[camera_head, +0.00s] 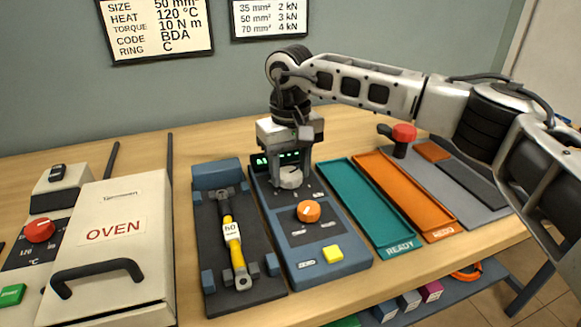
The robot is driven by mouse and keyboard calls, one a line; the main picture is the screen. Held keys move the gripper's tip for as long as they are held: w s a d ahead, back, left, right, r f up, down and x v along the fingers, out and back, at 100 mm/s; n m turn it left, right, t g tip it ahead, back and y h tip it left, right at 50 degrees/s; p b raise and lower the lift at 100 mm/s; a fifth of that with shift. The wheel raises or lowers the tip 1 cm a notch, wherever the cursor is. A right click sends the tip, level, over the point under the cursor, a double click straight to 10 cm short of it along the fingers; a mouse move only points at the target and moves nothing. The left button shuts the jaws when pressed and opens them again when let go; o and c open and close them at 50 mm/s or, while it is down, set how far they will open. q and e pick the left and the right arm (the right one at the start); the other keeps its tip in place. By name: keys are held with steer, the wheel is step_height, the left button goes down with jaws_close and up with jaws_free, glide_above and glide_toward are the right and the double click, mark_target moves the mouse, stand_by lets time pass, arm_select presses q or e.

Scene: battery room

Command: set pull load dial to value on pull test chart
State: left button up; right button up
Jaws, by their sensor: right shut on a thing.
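The blue tester unit (335,256) stands at the middle of the bench. It has a grey-white dial (291,178) at the top, an orange knob (308,211) and a yellow button (333,253). My right gripper (290,168) points down and is shut on the grey-white dial, partly hiding the green-lit display (262,161). The dial's setting is not readable. The pull test chart (269,18) on the wall reads 35 mm² 2 kN, 50 mm² 3 kN, 70 mm² 4 kN. Another card (157,27) shows SIZE 50 mm². My left gripper is not in view.
A dark fixture (212,280) left of the tester holds a yellow cable piece (233,244). The white oven (117,205) stands further left. A teal READY tray (368,207) and an orange REDO tray (403,196) lie to the right, under my right arm.

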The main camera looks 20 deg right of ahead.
steer(key=m, duration=0.9)
steer(key=shift+w+a+r, duration=0.1)
steer(key=shift+a, duration=0.05)
steer(key=m, duration=0.9)
steer(key=shift+w+p, duration=0.15)
steer(key=shift+p, duration=0.15)
steer(key=m, duration=0.3)
steer(key=shift+m, duration=0.3)
steer(key=m, duration=0.4)
steer(key=shift+w+m, duration=0.15)
steer(key=shift+m, duration=0.15)
steer(key=m, duration=0.4)
steer(key=shift+p, duration=0.35)
steer(key=shift+w+m, duration=0.1)
steer(key=shift+m, duration=2)
